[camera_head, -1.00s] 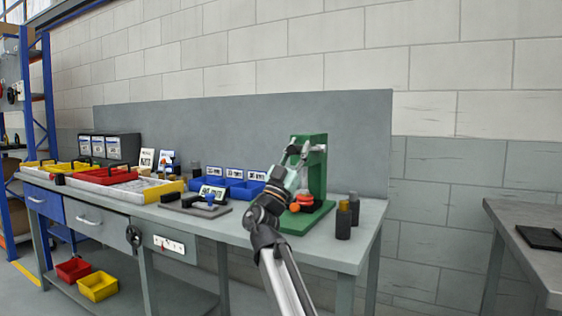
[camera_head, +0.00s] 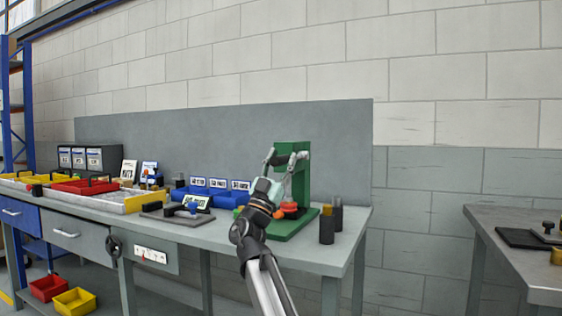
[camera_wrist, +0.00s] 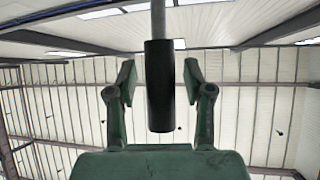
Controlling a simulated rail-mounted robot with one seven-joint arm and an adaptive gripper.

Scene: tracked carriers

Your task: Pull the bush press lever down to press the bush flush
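The green bush press (camera_head: 305,182) stands on the right part of the bench. An orange-red part (camera_head: 289,207) sits low at its front. My gripper (camera_head: 284,156) is in front of the press's upper part and hides some of it. In the wrist view my gripper (camera_wrist: 159,80) points up towards the roof with its two fingers apart. The black lever grip (camera_wrist: 159,100), on a thin grey rod, hangs between the fingers, with a gap visible on each side. The bush cannot be made out.
Dark cylinders (camera_head: 327,224) stand on the bench right of the press. Blue bins (camera_head: 224,197) and a grey plate with small parts (camera_head: 178,216) lie to the left, with red and yellow trays beyond. A second bench (camera_head: 515,262) is at the far right.

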